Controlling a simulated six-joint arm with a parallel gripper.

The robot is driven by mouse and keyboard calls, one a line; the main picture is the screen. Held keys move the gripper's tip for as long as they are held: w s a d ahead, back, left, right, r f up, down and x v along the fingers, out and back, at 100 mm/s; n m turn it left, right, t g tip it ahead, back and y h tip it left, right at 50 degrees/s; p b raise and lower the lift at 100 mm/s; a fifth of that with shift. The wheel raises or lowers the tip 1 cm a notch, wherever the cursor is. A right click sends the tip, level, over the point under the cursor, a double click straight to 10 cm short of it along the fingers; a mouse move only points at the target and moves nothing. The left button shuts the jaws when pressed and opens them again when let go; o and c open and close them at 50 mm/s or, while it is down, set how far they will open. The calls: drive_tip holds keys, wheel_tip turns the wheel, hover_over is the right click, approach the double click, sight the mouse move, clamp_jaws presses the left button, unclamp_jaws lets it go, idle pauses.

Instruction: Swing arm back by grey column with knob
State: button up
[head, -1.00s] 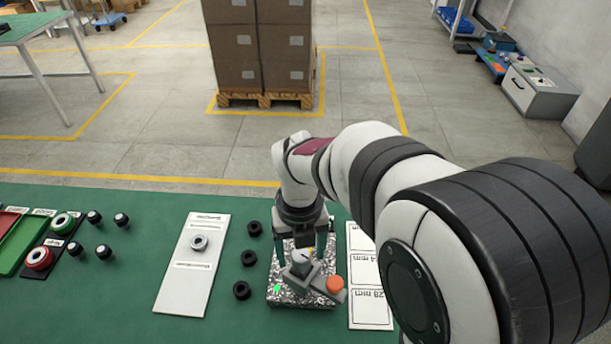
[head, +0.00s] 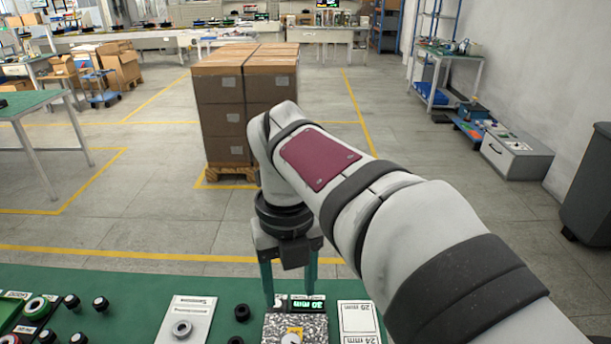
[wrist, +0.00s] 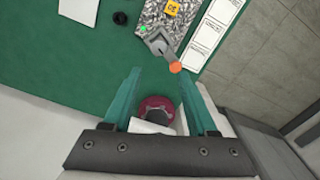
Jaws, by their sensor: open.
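The fixture's speckled plate (head: 312,327) is at the bottom edge of the head view, cut off by the frame. The plate also shows at the top of the wrist view (wrist: 181,29). There the grey column and swing arm (wrist: 158,43) stand at its near corner, with the orange knob (wrist: 176,67) at the arm's outer end. My gripper (head: 290,284) has teal fingers pointing down, spread apart and empty, above the far side of the fixture. In the wrist view my gripper (wrist: 168,78) is clear of the knob and column.
A lit 30 mm display (head: 301,304) stands behind the plate. Black rings (head: 242,312) and a white board (head: 192,310) with a grey ring (head: 181,328) lie to the left. A white size card (head: 358,320) lies to the right. Stacked cartons (head: 235,110) stand beyond the green table.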

drive_tip(key=w+d+f+n, duration=0.1)
drive_tip(key=d+n, duration=0.1)
drive_tip(key=n, duration=0.2)
drive_tip(key=w+d+f+n+g, duration=0.1)
drive_tip(key=d+f+n, duration=0.1)
drive_tip(key=n, duration=0.2)
drive_tip(key=d+f+n, duration=0.2)
drive_tip(key=n, duration=0.1)
drive_tip(key=shift+w+f+n, duration=0.15)
drive_tip(key=shift+w+n, duration=0.25)
drive_tip(key=c, duration=0.7)
drive_tip(key=d+f+n, duration=0.2)
drive_tip(key=n, duration=0.2)
drive_tip(key=d+f+n+g+y, duration=0.1)
drive_tip(key=d+n, duration=0.1)
drive_tip(key=n, duration=0.2)
drive_tip(key=w+d+f+n, duration=0.1)
drive_tip(key=d+f+n, duration=0.1)
drive_tip(key=n, duration=0.3)
drive_tip(key=shift+d+f, duration=0.25)
drive_tip(key=shift+f, duration=0.1)
clamp_jaws()
drive_tip(key=s+a+f+n, duration=0.1)
drive_tip(key=s+f, duration=0.4)
drive_tip(key=f, duration=0.5)
drive_tip(key=shift+s+a+n, duration=0.3)
drive_tip(key=shift+a, duration=0.55)
drive_tip(key=shift+s, duration=0.1)
